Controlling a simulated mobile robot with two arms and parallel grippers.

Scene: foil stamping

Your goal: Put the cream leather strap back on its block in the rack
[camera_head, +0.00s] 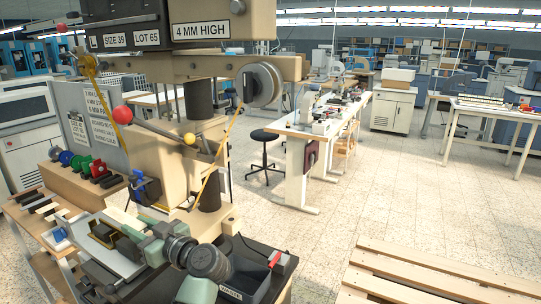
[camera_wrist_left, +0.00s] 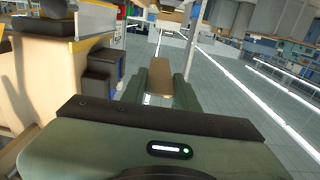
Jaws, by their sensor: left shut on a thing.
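My left gripper (camera_head: 108,234) reaches over the press bed from the lower middle of the head view, its fingers pointing left. In the left wrist view its two green fingers (camera_wrist_left: 159,88) are shut on a tan, flat strap-like piece (camera_wrist_left: 160,74). The piece seems to be the leather strap; its colour looks more tan than cream in this light. The rack (camera_head: 42,208) stands at the left of the head view, with several dark, brown and pale strips on it. The held piece is apart from the rack. I cannot tell which block is empty. My right gripper is not in view.
The stamping press (camera_head: 165,165) stands close behind the gripper, with a red-knobbed lever (camera_head: 150,128). Coloured rolls (camera_head: 80,163) sit on a wooden ledge beside it. A dark labelled bin (camera_head: 250,283) is at the front. A wooden pallet (camera_head: 430,275) lies at right.

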